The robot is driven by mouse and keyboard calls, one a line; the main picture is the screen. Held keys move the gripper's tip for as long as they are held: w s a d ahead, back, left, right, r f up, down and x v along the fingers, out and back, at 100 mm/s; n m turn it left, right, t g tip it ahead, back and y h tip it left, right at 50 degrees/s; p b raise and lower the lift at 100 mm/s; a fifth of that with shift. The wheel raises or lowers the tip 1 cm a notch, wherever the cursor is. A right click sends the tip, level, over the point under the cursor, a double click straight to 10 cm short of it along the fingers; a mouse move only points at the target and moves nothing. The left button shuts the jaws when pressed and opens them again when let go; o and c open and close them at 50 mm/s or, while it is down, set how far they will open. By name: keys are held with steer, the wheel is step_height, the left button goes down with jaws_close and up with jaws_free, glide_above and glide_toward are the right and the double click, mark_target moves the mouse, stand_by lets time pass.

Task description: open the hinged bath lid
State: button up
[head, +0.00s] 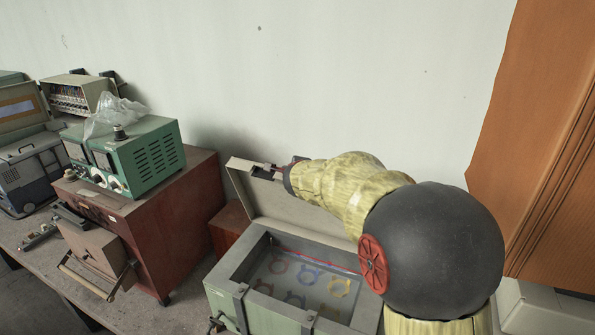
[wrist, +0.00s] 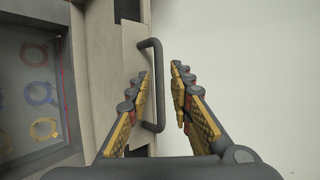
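The bath (head: 232,262) is a green box with a grey rim, and coloured rings show inside it. Its pale lid (head: 243,190) stands raised at the back, so the bath is open on top. My gripper (head: 272,173) is at the upper edge of the lid. In the wrist view, a dark bar handle (wrist: 158,62) is fixed to the pale lid (wrist: 101,70). My gripper (wrist: 161,70) is open, with one finger on each side of the handle bar; contact cannot be told. My arm hides the right part of the lid in the head view.
A red-brown cabinet (head: 190,205) with a green instrument (head: 152,160) on top stands left of the bath. More equipment (head: 35,165) is at the far left. A pale wall (head: 330,75) is close behind the lid. An orange-brown panel (head: 540,140) stands at the right.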

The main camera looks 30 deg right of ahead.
stand_by(0.3)
steer(key=v, duration=1.2)
